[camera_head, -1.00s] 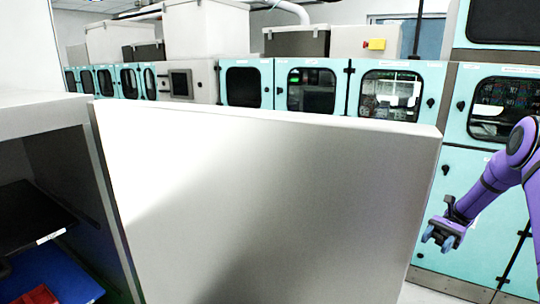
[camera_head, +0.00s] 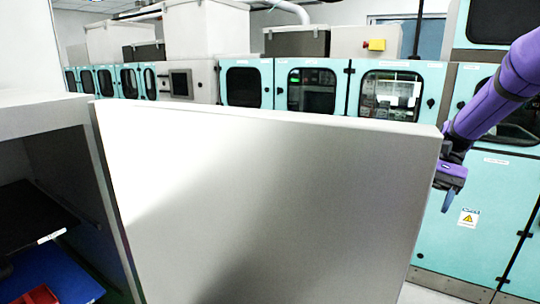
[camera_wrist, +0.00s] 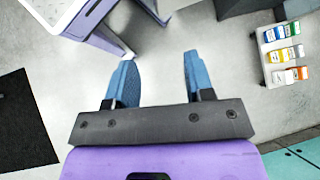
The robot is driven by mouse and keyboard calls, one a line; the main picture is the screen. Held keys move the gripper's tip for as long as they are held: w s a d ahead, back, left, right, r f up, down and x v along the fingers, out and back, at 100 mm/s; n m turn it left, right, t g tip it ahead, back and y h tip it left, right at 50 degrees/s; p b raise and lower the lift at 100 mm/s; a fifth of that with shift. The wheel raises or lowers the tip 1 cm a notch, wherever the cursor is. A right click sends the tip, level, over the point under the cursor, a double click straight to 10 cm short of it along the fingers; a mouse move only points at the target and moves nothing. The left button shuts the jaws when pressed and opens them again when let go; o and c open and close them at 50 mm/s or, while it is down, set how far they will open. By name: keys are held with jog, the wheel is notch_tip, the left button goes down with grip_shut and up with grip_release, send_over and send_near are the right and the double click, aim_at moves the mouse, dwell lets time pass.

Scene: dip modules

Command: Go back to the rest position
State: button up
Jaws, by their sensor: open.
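My gripper (camera_wrist: 159,62) shows from behind in the wrist view. Its two blue fingers stand wide apart with only grey floor between them, so it is open and empty. In the head view my gripper (camera_head: 447,178) hangs at the right, by the right edge of the large white panel, on my raised purple arm. Its fingers are hard to make out there, partly hidden by the panel.
The white panel (camera_head: 270,210) fills the middle. A shelf unit (camera_head: 45,115) at left holds dark and blue trays. Teal cabinets (camera_head: 480,215) line the back. The wrist view shows a rack of small coloured boxes (camera_wrist: 283,52), a dark mat (camera_wrist: 22,120) and open floor.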

jog(key=s+a+r+n+t+h, duration=0.2)
jog(key=s+r+t, duration=0.1)
jog(key=s, duration=0.5)
jog(key=s+a+r+n+t+h, duration=0.2)
jog(key=s+a+r+t, duration=0.1)
jog(key=s, duration=0.5)
jog(key=s+a+r+n+t+h, duration=0.2)
jog(key=s+r+t, duration=0.3)
jog(key=s, duration=0.3)
jog(key=shift+a+r+n+t+h, duration=0.15)
jog(key=shift+a+n+t+h, duration=0.15)
jog(key=shift+n+t, duration=0.3)
